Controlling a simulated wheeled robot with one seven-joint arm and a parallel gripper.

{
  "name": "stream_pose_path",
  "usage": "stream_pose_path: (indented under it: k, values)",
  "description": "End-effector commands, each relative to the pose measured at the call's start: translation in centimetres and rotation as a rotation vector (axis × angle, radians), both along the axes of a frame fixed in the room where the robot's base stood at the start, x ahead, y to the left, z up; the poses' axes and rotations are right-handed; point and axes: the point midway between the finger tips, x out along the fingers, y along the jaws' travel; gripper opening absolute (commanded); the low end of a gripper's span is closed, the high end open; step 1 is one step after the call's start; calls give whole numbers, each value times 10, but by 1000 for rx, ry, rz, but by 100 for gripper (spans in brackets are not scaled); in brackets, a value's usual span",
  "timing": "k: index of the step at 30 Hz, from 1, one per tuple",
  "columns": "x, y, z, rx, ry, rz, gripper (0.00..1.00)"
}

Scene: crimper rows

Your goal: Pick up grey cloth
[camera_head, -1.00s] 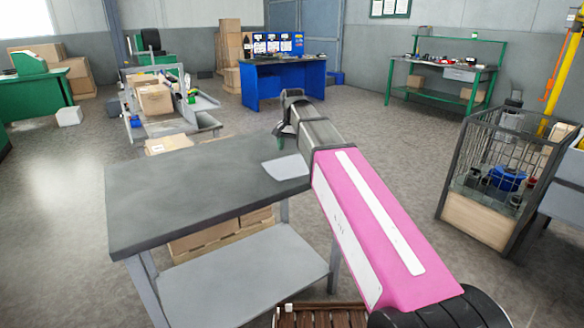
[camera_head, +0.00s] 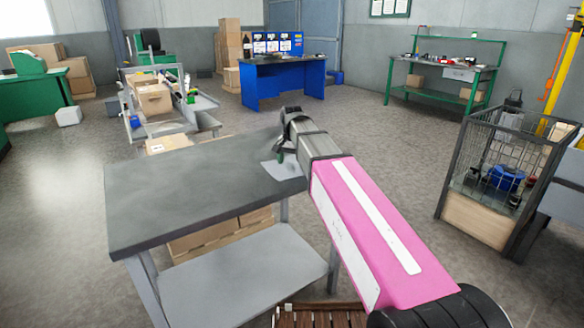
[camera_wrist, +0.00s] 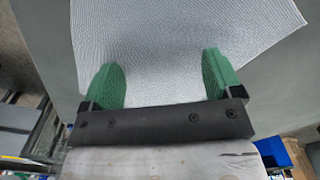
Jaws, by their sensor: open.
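The grey cloth (camera_head: 270,169) lies flat at the right end of the grey table top (camera_head: 190,190) in the head view, partly hidden by my arm. In the wrist view the cloth (camera_wrist: 180,30) fills the top middle, a light grey woven sheet. My gripper (camera_wrist: 164,78) has two green fingers spread wide apart, with the cloth seen between and beyond them and nothing held. In the head view my gripper (camera_head: 281,155) is over the cloth's upper part. I cannot tell whether the fingertips touch the cloth.
The rest of the table top is bare. Cardboard boxes (camera_head: 215,235) sit under the table near its lower shelf (camera_head: 240,285). A wire cage cart (camera_head: 505,170) stands to the right. A cart with a box (camera_head: 155,100) stands behind on the left.

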Motion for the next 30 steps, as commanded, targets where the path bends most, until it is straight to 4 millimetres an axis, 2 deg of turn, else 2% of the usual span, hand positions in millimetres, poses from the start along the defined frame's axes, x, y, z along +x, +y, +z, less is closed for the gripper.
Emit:
stream_pose_path:
  k: [3, 4, 19, 26, 30]
  values:
    - [0, 0, -1, 0, 0, 0, 85]
    - [0, 0, -1, 0, 0, 0, 82]
    - [0, 0, -1, 0, 0, 0, 0]
    - [0, 0, 0, 0, 0, 0, 0]
    - [1, 0, 16, 1, -3, 0, 0]
